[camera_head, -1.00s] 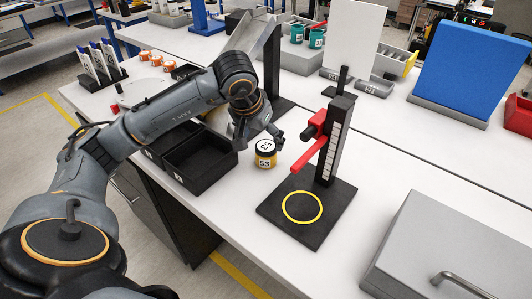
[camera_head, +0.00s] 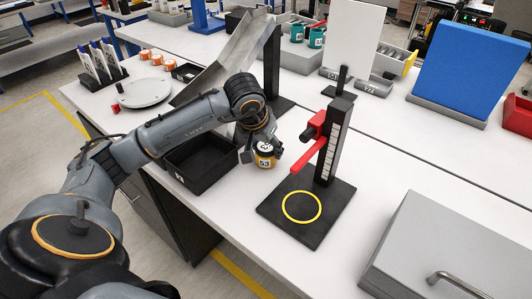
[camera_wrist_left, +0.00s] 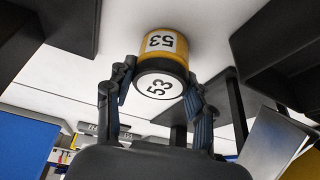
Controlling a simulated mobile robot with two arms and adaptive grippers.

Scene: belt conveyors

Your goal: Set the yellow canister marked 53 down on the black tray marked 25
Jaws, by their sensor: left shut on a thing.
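The yellow canister (camera_head: 264,157) marked 53 has a black lid with a white label. My left gripper (camera_head: 262,150) is shut on it, with a finger on either side. The wrist view shows the canister (camera_wrist_left: 165,45) between the two fingers (camera_wrist_left: 158,82), its lid toward the camera. I cannot tell whether its base touches the white bench. A black open tray (camera_head: 207,180) lies just left of the canister, with a small white mark too small to read. My left forearm hides part of the trays behind it. My right gripper is not in view.
A black stand (camera_head: 335,140) with a red lever and a yellow-ringed base is close to the right of the canister. A sloped grey metal chute (camera_head: 225,62) stands behind my arm. A grey lidded box (camera_head: 440,240) is at the front right.

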